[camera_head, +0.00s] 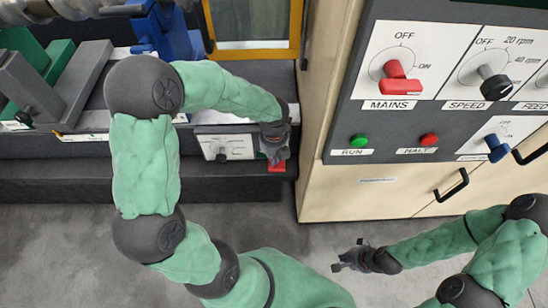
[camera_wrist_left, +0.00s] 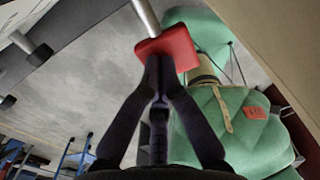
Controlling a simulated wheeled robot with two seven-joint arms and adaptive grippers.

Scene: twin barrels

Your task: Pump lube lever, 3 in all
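The lube lever shows as a red block (camera_wrist_left: 180,46) on a metal rod (camera_wrist_left: 146,16) in the left wrist view. In the head view its red end (camera_head: 277,167) peeks out below my left gripper (camera_head: 274,154), at the right end of the dark machine front. The fingers of my left gripper (camera_wrist_left: 159,66) are shut, with their tips together at the red block. They overlap its lower edge in the picture; firm contact cannot be told. My right gripper (camera_head: 350,258) hangs over the floor, away from everything; its finger opening is too small to judge.
A cream cabinet (camera_head: 385,200) stands right of the lever, carrying a grey panel with a red MAINS knob (camera_head: 397,80), a black SPEED knob (camera_head: 495,86), a green RUN button (camera_head: 358,140) and a red HALT button (camera_head: 429,140). The grey floor (camera_head: 70,260) in front is clear.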

